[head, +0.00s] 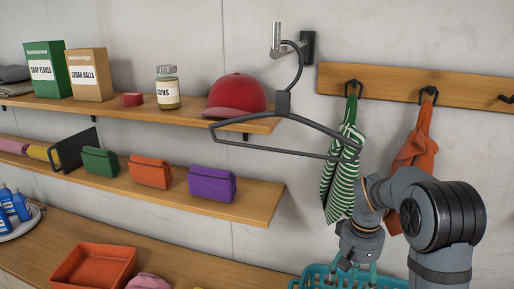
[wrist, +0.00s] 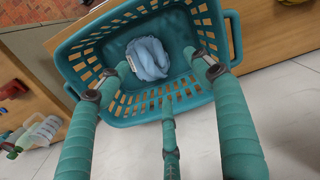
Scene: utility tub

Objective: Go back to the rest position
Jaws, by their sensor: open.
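My gripper (head: 356,272) is low at the lower right of the head view, with its teal fingers pointing down over a teal basket (head: 312,270). In the wrist view the fingers of my gripper (wrist: 158,70) are spread apart with nothing held between them. The teal basket (wrist: 102,28) is beneath them, and a crumpled light blue cloth (wrist: 149,62) lies in it. From these views I cannot tell how far the fingertips are above the cloth.
A wire hanger (head: 284,105) hangs from a wall peg left of my arm. A striped towel (head: 341,165) and an orange cloth (head: 415,148) hang behind my arm. Shelves at left hold a red cap (head: 238,92) and a purple pouch (head: 212,184). An orange tray (head: 94,268) stands lower left.

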